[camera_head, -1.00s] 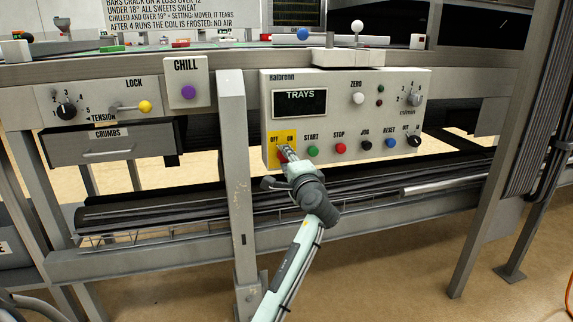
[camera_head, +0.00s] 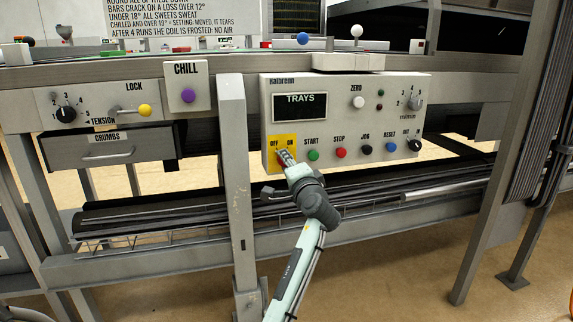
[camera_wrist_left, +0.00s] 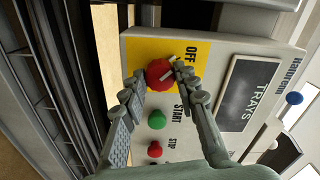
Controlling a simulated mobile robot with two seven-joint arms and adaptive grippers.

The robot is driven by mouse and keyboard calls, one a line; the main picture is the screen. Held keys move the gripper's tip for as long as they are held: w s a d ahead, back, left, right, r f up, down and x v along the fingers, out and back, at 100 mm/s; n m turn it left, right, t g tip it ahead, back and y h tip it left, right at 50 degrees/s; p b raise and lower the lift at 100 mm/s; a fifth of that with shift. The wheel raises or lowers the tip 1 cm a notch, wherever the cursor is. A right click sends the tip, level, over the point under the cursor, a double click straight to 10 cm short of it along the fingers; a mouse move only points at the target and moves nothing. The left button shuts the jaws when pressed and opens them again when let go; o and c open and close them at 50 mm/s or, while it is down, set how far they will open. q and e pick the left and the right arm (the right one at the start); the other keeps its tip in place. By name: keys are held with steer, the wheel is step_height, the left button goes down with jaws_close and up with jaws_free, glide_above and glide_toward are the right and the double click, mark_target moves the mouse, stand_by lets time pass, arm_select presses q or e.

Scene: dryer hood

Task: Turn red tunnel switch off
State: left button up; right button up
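The red switch (camera_wrist_left: 158,75) sits on a yellow plate (camera_wrist_left: 143,52) at the corner of the TRAYS panel. A pale grey bar on its face appears to slant towards the OFF lettering. My left gripper (camera_wrist_left: 158,76) has its two fingers apart, one on each side of the red switch at the panel face; firm contact cannot be told. In the head view my left gripper (camera_head: 285,158) reaches up to the yellow plate (camera_head: 271,158) and hides the switch. The OFF and ON lettering shows above it. My right gripper is not in view.
The panel (camera_head: 330,110) also carries a green START button (camera_head: 313,155), a red STOP button (camera_head: 341,153), and black, blue and other knobs to the right. A grey post (camera_head: 238,190) stands close to the left of my arm. A long rail runs below the panel.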

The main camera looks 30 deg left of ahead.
arm_select(q)
steer(key=o, duration=0.5)
steer(key=shift+c, duration=0.2)
steer(key=v, duration=0.7)
steer(key=shift+s+d, duration=0.15)
steer(key=shift+d, duration=0.05)
